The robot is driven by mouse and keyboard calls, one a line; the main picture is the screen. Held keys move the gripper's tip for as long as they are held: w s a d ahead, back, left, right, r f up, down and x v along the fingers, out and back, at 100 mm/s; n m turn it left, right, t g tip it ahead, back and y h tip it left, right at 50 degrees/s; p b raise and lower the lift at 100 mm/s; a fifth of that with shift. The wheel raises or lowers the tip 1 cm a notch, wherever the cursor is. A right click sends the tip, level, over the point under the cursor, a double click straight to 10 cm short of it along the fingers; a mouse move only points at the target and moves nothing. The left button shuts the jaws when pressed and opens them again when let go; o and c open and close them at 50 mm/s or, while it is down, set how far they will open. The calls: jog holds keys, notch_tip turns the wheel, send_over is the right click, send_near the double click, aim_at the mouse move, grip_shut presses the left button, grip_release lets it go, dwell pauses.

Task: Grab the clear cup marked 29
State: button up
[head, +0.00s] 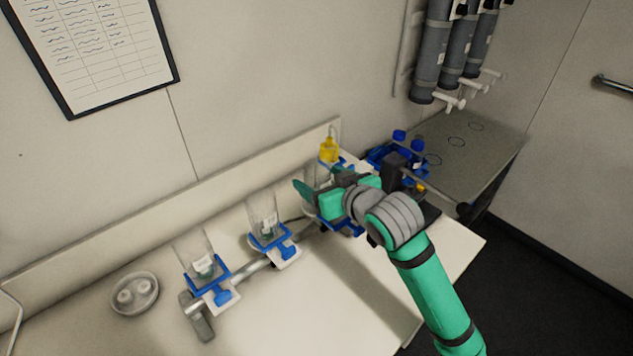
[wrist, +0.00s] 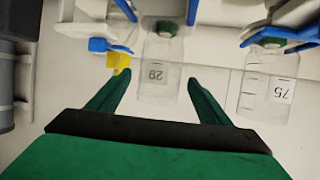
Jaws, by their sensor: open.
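The clear cup marked 29 (wrist: 158,86) shows in the wrist view, its label upside down, with a dark green part at its top edge in the picture. My gripper (wrist: 158,78) is open, with one green finger to each side of this cup in the picture. Gaps show between the fingers and the cup; I cannot tell how deep it sits between them. In the head view my gripper (head: 316,183) is at the right end of the row of cups, and it mostly hides the cup there.
A clear cup marked 75 (wrist: 262,90) stands beside cup 29. In the head view, two cups (head: 264,212) (head: 194,252) sit in blue holders on a rail. A yellow-topped bottle (head: 329,150) stands close behind my gripper. Blue-capped bottles (head: 399,136) are to the right.

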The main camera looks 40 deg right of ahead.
jog(key=shift+x, duration=3)
jog(key=shift+s+d, duration=0.2)
jog(key=shift+s, duration=0.05)
jog(key=shift+c, duration=0.2)
jog(key=shift+a+r, duration=0.1)
jog(key=c, duration=1.1)
jog(key=shift+c, duration=0.2)
